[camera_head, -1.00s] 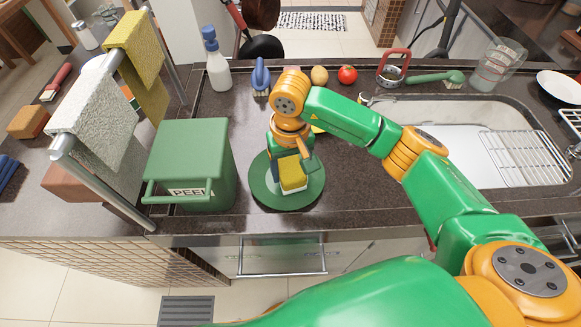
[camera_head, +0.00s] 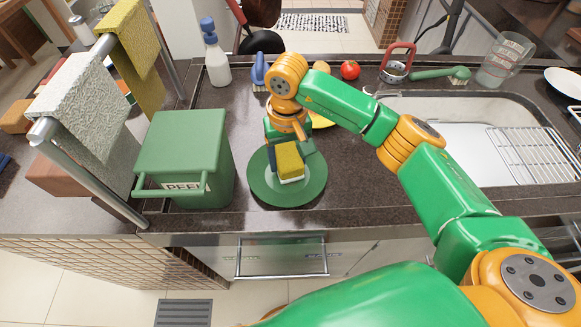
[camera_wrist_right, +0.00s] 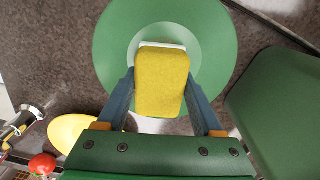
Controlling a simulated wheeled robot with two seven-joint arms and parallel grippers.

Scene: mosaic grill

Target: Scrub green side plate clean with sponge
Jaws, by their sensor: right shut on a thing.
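The green side plate (camera_head: 314,190) lies on the dark counter, right of the green bin; it also shows in the right wrist view (camera_wrist_right: 215,30). My right gripper (camera_head: 288,158) is over the plate, pointing down. It is shut on the sponge (camera_head: 289,160), yellow with a white layer beneath, which also shows between the two blue fingers in the right wrist view (camera_wrist_right: 162,80). The sponge is over the plate's middle; I cannot tell for certain whether it touches. No dirt shows on the visible plate surface. My left gripper is not in view.
A green bin (camera_head: 185,145) labelled "PEEL" stands close left of the plate. A towel rack with cloths (camera_head: 85,95) is further left. A spray bottle (camera_head: 214,58), a blue brush (camera_head: 259,70) and a tomato (camera_head: 350,70) stand behind. The sink (camera_head: 460,115) is right.

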